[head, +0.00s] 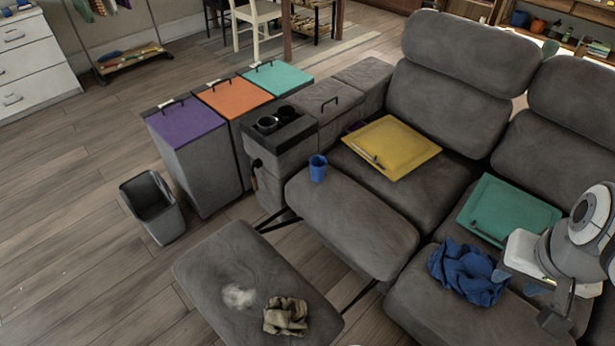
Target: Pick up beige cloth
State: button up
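The beige cloth (286,316) lies crumpled on the grey footrest (215,262) of the recliner, near the bottom of the head view. A whitish fluffy patch (238,296) is on the same footrest, just left of the cloth. My gripper (555,322) shows at the lower right, beside the sofa seat and well to the right of the cloth. It is partly cut off by the arm and dark, so its finger opening is not clear. Nothing of mine touches the cloth.
A blue cloth (468,272), a green board (508,210) and a yellow board (390,147) lie on the sofa. A blue cup (318,168) stands near the armrest. A grey bin (153,207) and lidded bins (187,122) stand left. Wooden floor at lower left is clear.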

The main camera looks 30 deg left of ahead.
aim_at(282, 316)
jog(key=u, duration=3.05)
jog(key=k, duration=1.2)
jog(key=z, duration=0.6)
jog(key=i, duration=1)
jog(key=u, duration=0.45)
